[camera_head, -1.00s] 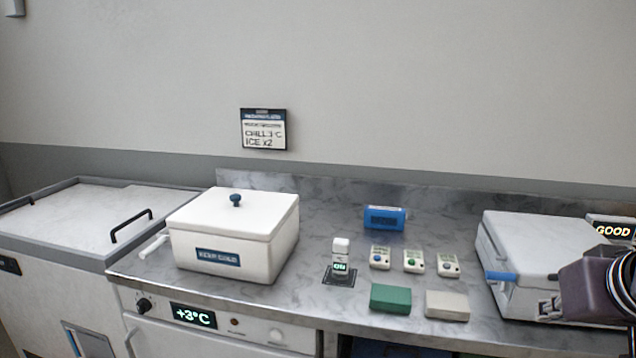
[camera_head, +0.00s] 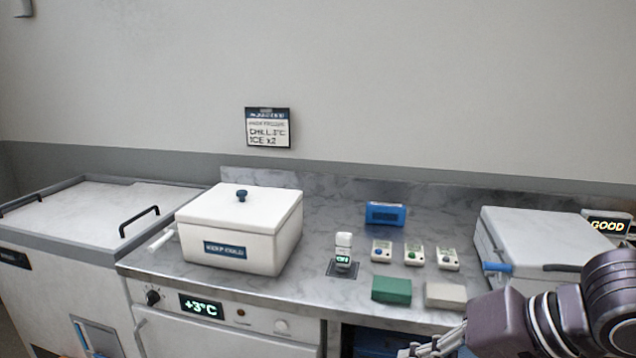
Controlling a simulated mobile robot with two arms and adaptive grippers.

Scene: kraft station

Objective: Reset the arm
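My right arm comes in from the lower right of the head view, in front of the counter's front edge. My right gripper (camera_head: 436,348) shows partly at the bottom edge; its fingertips are cut off or too small to tell their state. My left gripper is not in view. On the counter stand a closed white box (camera_head: 239,230) with a blue knob, a small white vial (camera_head: 343,252) on a dark pad, and a white lidded case (camera_head: 540,240) at the right, partly hidden behind my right arm.
A blue block (camera_head: 385,214), several small white devices, a green block (camera_head: 391,290) and a grey block (camera_head: 445,296) lie mid-counter. A chest with handles (camera_head: 90,215) stands at the left. A +3°C display (camera_head: 201,306) is on the front. An open shelf is below.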

